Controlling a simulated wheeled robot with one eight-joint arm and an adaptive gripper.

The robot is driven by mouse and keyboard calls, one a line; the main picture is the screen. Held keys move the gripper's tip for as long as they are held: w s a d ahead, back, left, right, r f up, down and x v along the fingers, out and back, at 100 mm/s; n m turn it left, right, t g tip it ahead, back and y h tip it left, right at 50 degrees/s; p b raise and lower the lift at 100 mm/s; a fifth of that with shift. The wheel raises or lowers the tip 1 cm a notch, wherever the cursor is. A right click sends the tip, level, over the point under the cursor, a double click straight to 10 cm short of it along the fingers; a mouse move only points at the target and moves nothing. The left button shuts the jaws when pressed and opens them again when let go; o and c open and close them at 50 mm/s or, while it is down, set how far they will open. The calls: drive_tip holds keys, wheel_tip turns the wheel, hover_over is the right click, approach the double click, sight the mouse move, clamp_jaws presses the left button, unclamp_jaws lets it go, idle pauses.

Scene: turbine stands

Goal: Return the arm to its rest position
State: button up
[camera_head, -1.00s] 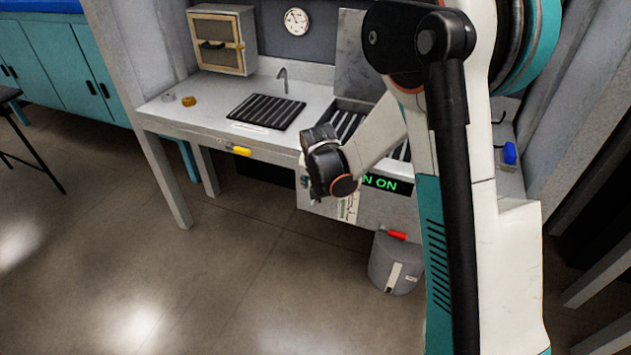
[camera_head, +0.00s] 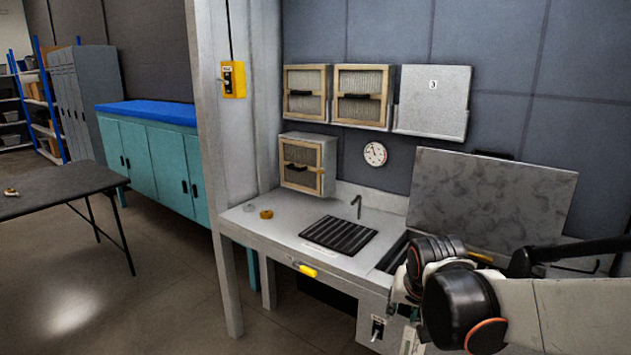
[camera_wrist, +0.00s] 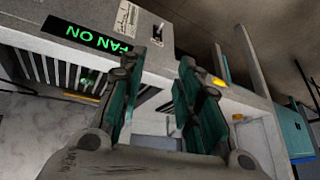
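My arm (camera_head: 570,315) reaches in from the right in the head view, its wrist (camera_head: 455,300) in front of the right part of the workbench. The fingertips are hidden in the head view. In the wrist view my gripper (camera_wrist: 150,95) has its two teal-padded fingers spread apart. Nothing is held between them. Beyond the fingers the bench front shows upside down, with a lit green "FAN ON" sign (camera_wrist: 88,38) and a slotted grille.
The workbench (camera_head: 285,235) carries a black slatted grate (camera_head: 340,236) and a small filter box (camera_head: 308,165). A raised grey panel (camera_head: 490,200) stands behind my wrist. A post (camera_head: 222,200) bounds the bench at left. Open floor lies at front left, near a dark table (camera_head: 60,190).

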drive_tip(key=s+r+n, duration=0.1)
drive_tip(key=s+r, duration=0.1)
drive_tip(key=s, duration=0.8)
drive_tip(key=s+r+n+t, duration=0.1)
drive_tip(key=s+r+n, duration=0.1)
drive_tip(key=s, duration=0.7)
drive_tip(key=shift+s+d+r+n+y, duration=0.15)
drive_tip(key=shift+s+d+n+y, duration=0.15)
drive_tip(key=shift+s+d, duration=0.1)
